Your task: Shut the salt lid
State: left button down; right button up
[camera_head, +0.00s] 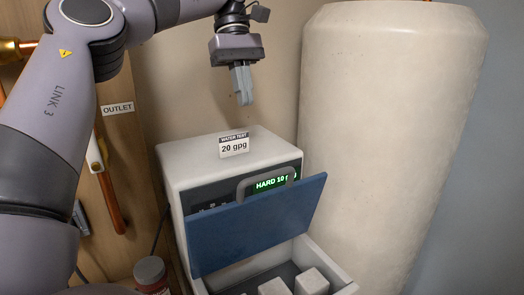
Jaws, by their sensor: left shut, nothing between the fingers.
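The salt lid (256,228) is a blue panel with a grey handle. It stands tilted up at the front of a white softener cabinet (190,160), partly covering the lit display. My left gripper (243,98) is shut and empty, pointing down above the cabinet top, well clear of the lid. My right gripper is not in view.
A "20 gpg" card (234,146) stands on the cabinet top. A large cream tank (385,130) rises close on the right. A red jar (151,272) is at the lower left. Pipes and an outlet label (117,108) are on the left board.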

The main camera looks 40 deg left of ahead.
pick_arm(q)
jog(key=s+d+r+b+x, duration=0.1)
jog(key=d+b+x, duration=0.1)
jog(key=x, duration=1)
jog(key=shift+d+f, duration=0.2)
jog(key=shift+d, duration=0.25)
